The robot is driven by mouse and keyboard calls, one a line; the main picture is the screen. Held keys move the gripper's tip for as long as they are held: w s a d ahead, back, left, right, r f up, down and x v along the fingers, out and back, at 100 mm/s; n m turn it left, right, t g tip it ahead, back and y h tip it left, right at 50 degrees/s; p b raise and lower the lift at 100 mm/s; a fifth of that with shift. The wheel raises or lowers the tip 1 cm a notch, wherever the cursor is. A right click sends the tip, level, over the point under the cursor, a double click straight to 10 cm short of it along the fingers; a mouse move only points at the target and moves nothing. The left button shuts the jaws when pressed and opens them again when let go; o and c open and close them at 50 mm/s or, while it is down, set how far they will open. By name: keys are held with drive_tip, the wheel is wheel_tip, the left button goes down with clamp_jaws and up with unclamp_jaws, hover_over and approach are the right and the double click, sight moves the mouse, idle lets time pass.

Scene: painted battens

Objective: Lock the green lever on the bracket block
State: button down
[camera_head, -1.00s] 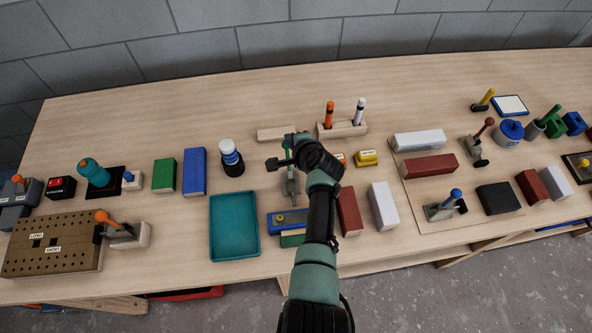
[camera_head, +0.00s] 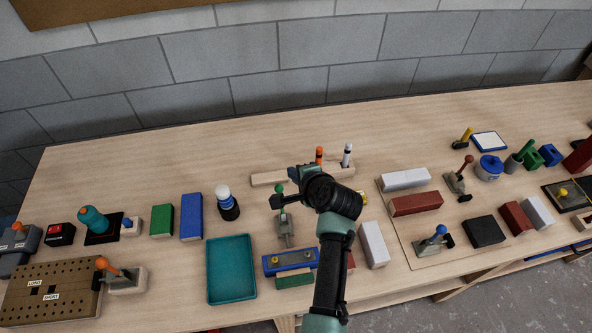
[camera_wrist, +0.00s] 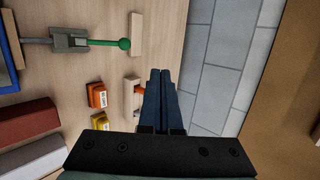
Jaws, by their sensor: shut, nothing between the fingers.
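The grey bracket block (camera_head: 285,232) stands on the bench behind the blue block with yellow knobs. Its green lever (camera_head: 280,188) points away from the bench front, and a dark part of my gripper hides some of it. In the wrist view, the green lever (camera_wrist: 103,42) runs from the grey bracket (camera_wrist: 70,40) to a round green knob. My gripper (camera_head: 294,173) is shut and empty, just right of and above the knob in the head view. In the wrist view its fingers (camera_wrist: 160,72) lie together, apart from the lever. The lever's locking state is unclear.
A pale wood strip (camera_head: 268,178) lies behind the lever, and a holder with an orange and a white marker (camera_head: 347,153) is beside it. Orange (camera_wrist: 97,95) and yellow (camera_wrist: 98,126) blocks sit nearby. A teal tray (camera_head: 231,268) is front left; the wall is behind.

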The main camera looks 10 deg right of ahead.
drive_tip(key=shift+s+d+r, duration=0.15)
drive_tip(key=shift+s+r, duration=0.1)
drive_tip(key=shift+r, duration=0.4)
drive_tip(key=shift+s, duration=0.1)
drive_tip(key=w+r+n+t+h+b, duration=0.1)
drive_tip(key=w+r+n+t+b, duration=0.3)
drive_tip(key=r, duration=1.2)
drive_tip(key=s+a+r+n+t+h+b, duration=0.1)
drive_tip(key=s+a+r+n+t, duration=0.15)
drive_tip(key=r, duration=0.65)
drive_tip(key=s+a+r+n+t, duration=0.1)
drive_tip(key=r+n+t, duration=0.25)
drive_tip(key=r, duration=0.55)
drive_tip(key=s+a+r+n+t+b, duration=0.1)
drive_tip(key=s+a+r+n+t, duration=0.1)
drive_tip(key=s+r, duration=0.7)
drive_tip(key=s+a+r+n+t+b, duration=0.2)
drive_tip(key=s+r+n+t, duration=0.3)
drive_tip(key=s+r, duration=0.5)
drive_tip(key=shift+a+r+t, duration=0.3)
drive_tip(key=shift+a+r, duration=0.1)
drive_tip(key=shift+a, duration=0.05)
drive_tip(key=shift+d+h, duration=0.1)
drive_tip(key=shift+h, duration=0.3)
